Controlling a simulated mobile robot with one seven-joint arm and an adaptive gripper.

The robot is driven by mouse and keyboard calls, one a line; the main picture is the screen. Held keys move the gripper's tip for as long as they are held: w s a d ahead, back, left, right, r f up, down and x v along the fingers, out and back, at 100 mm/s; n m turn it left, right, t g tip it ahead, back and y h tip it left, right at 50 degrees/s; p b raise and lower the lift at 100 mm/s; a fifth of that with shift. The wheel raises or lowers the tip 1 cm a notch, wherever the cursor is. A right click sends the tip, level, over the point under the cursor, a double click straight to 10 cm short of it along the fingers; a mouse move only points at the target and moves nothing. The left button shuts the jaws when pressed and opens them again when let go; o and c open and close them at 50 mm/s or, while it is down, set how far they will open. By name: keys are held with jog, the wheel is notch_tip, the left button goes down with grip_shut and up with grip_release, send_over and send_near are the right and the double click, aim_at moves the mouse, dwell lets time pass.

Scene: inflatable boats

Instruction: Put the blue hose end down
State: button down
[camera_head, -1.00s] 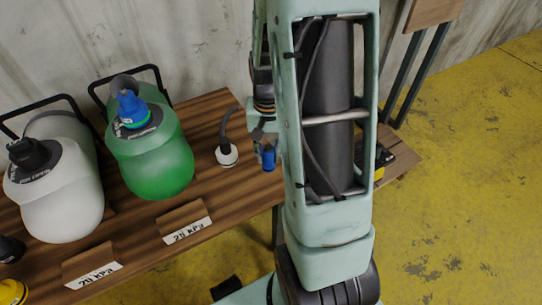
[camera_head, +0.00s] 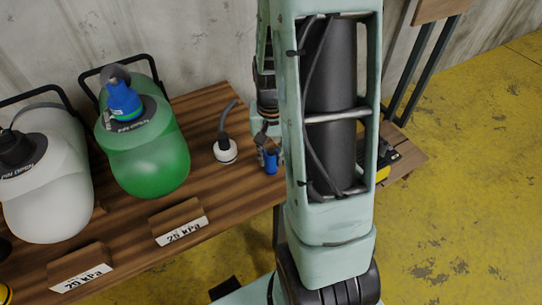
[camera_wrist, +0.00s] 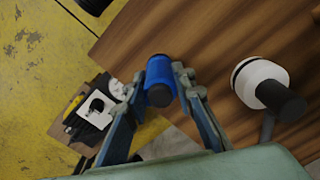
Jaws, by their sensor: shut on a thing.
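The blue hose end (camera_wrist: 160,78) is a short blue cylinder with a dark tip. My gripper (camera_wrist: 161,84) is shut on it, one finger on each side, in the wrist view. In the head view the blue hose end (camera_head: 268,161) shows just left of my arm, by the front edge of the wooden table (camera_head: 205,115). My gripper (camera_head: 266,145) is partly hidden there. I cannot tell whether the hose end touches the tabletop.
A white round fitting with a dark hose (camera_head: 225,151) stands on the table left of my gripper. A green pump (camera_head: 150,160) and a white pump (camera_head: 45,190) stand further left, with label blocks (camera_head: 180,222) in front. Bare wood lies between.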

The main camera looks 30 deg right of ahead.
jog(key=c, duration=1.6)
grip_release()
jog(key=shift+f, duration=0.1)
notch_tip(320, 180, up, 12)
jog(key=p, duration=0.4)
jog(key=shift+r, duration=0.2)
jog(key=shift+w, duration=0.1)
